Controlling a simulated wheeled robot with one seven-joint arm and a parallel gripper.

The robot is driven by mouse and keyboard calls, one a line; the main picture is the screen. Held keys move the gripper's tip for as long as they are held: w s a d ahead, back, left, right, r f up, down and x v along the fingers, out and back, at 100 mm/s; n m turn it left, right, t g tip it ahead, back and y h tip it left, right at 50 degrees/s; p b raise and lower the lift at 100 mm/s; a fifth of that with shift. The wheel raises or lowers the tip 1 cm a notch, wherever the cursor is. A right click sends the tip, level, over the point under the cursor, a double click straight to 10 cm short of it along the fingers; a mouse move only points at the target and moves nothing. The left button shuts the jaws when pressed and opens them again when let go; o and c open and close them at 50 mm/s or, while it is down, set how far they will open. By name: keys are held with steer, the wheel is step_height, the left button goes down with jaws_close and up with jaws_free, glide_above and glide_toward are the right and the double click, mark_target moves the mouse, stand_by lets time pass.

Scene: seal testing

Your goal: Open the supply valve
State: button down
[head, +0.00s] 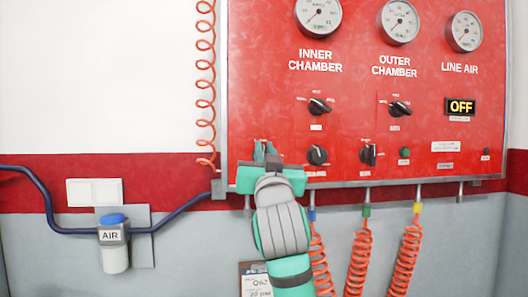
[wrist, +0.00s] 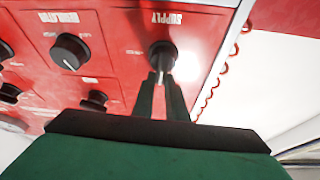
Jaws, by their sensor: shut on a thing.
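The supply valve is a black knob (wrist: 162,52) under the upside-down label SUPPLY on the red panel in the wrist view. My gripper (wrist: 161,82) has its two green fingers closed on the knob's near part, and a pale mark shows between the fingertips. In the head view my gripper (head: 265,150) is at the panel's lower left corner and hides the supply knob. The LINE AIR display (head: 461,106) reads OFF.
The red panel (head: 260,95) carries other black knobs, such as the regulator knob (head: 317,155), close to the right of my gripper. Orange coiled hoses (head: 359,262) hang below the panel. A blue-topped AIR filter (head: 113,240) is on the wall at left.

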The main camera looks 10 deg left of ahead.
steer(key=shift+w+d+f+m+g+h, duration=0.1)
steer(key=shift+f+m+g+h, duration=0.35)
steer(key=shift+m+h, duration=1.9)
steer(key=shift+w+d+f+m+g+h, duration=0.15)
steer(key=shift+m+g, duration=0.55)
steer(key=shift+m, duration=3.8)
steer(key=shift+w+f+m+g+h, duration=0.1)
steer(key=shift+f+m+g+h, duration=0.8)
steer(key=shift+m, duration=2.55)
steer(key=shift+r+t+h, duration=0.25)
steer(key=shift+r+h, duration=0.15)
steer(key=shift+r, duration=0.1)
steer(key=c, duration=1.8)
jaws_free()
steer(key=shift+o, duration=0.2)
steer(key=shift+d, duration=0.25)
steer(key=s, duration=1)
steer(key=shift+s+a, duration=0.3)
steer(key=shift+s, duration=0.1)
